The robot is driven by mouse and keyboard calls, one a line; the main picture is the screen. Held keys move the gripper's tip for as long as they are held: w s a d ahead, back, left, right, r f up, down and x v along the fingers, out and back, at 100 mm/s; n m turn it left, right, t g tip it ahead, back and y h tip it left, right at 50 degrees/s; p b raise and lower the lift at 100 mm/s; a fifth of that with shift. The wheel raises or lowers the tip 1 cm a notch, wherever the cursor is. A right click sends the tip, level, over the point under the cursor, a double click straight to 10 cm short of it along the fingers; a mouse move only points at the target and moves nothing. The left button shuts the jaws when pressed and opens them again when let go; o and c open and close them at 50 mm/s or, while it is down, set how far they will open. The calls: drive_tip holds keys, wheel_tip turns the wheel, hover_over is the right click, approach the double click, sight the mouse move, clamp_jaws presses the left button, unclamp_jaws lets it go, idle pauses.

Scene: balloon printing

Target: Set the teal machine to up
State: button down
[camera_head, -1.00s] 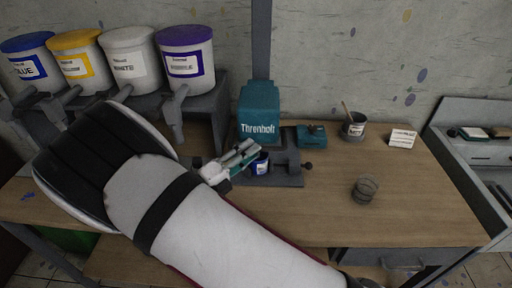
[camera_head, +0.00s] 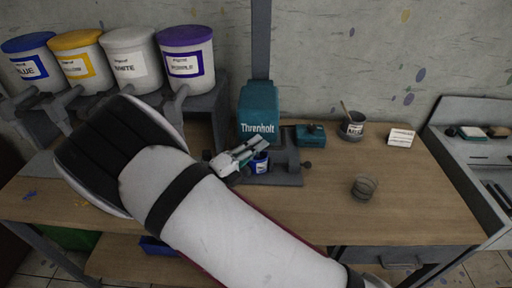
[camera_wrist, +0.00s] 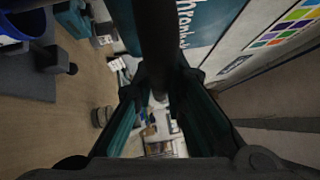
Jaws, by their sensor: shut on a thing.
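The teal machine (camera_head: 258,115), lettered "Threnholt", stands upright on a dark base at the back of the workbench. It also shows at the top of the wrist view (camera_wrist: 205,18). My gripper (camera_head: 252,151) is in front of the machine's lower left side. In the wrist view its teal-edged fingers (camera_wrist: 160,88) close around a dark round bar (camera_wrist: 158,35), which looks like the machine's lever; the exact contact is hard to see. A small blue-and-white tin (camera_head: 260,163) sits on the machine's base, partly behind my gripper.
Paint buckets with blue, yellow, white and purple lids (camera_head: 187,60) stand on a dark rack at left. Right of the machine are a small teal box (camera_head: 310,134), a cup with a stick (camera_head: 352,125), a white card (camera_head: 401,137) and a wire coil (camera_head: 364,188). The bench front right is clear.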

sight(252, 116)
wheel_tip(252, 116, up, 11)
drive_tip(key=p, duration=0.2)
drive_tip(key=shift+f+p, duration=0.2)
drive_tip(key=shift+p, duration=0.2)
drive_tip(key=shift+r, duration=0.25)
drive_tip(key=c, duration=1.6)
unclamp_jaws()
drive_tip(key=shift+r, duration=0.1)
drive_tip(key=v, duration=1.2)
